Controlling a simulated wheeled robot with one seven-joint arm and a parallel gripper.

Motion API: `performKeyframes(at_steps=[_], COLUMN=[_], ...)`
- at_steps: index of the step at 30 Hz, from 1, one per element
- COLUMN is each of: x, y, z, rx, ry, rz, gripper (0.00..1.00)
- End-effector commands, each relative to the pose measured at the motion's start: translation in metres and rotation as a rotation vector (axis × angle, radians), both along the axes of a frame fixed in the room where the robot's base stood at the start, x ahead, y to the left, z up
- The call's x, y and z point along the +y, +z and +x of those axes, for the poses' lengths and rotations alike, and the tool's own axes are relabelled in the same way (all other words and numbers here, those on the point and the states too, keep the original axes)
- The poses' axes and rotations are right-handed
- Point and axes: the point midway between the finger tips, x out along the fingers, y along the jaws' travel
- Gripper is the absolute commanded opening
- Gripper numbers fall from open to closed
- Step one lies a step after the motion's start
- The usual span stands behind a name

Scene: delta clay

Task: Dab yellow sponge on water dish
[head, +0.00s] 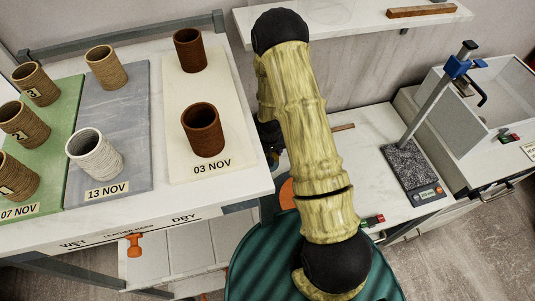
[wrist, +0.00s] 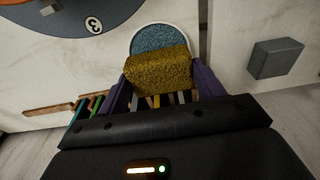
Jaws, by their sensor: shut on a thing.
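My gripper (wrist: 161,82) is shut on the yellow sponge (wrist: 158,70), with a purple finger on each side of it. In the wrist view the sponge covers the near part of a round dish with a white rim and a speckled blue inside, the water dish (wrist: 160,37). I cannot tell whether the sponge touches the dish or is above it. In the head view my arm hides the sponge and the dish, and most of my gripper.
A grey block (wrist: 275,58) lies right of the dish, and a dark disc marked 3 (wrist: 75,15) lies left. A wooden stick (wrist: 52,109) is farther left. In the head view, brown and white cups (head: 95,154) stand on the left table, and a stand (head: 412,165) is at right.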

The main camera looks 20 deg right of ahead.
Motion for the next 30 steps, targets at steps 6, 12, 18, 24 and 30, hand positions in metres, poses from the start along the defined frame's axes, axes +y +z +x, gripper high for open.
performKeyframes(at_steps=[6,12,18,24,30], x=[0.0,0.0,0.0,0.0,0.0], y=[0.017,0.03,0.041,0.042,0.042], z=[0.0,0.0,0.0,0.0,0.0], rx=[-0.001,-0.002,0.0,0.0,-0.001], ry=[0.0,0.0,0.0,0.0,0.0], rz=[0.0,0.0,0.0,0.0,0.0], gripper=[0.49,0.49,0.49,0.49,0.49])
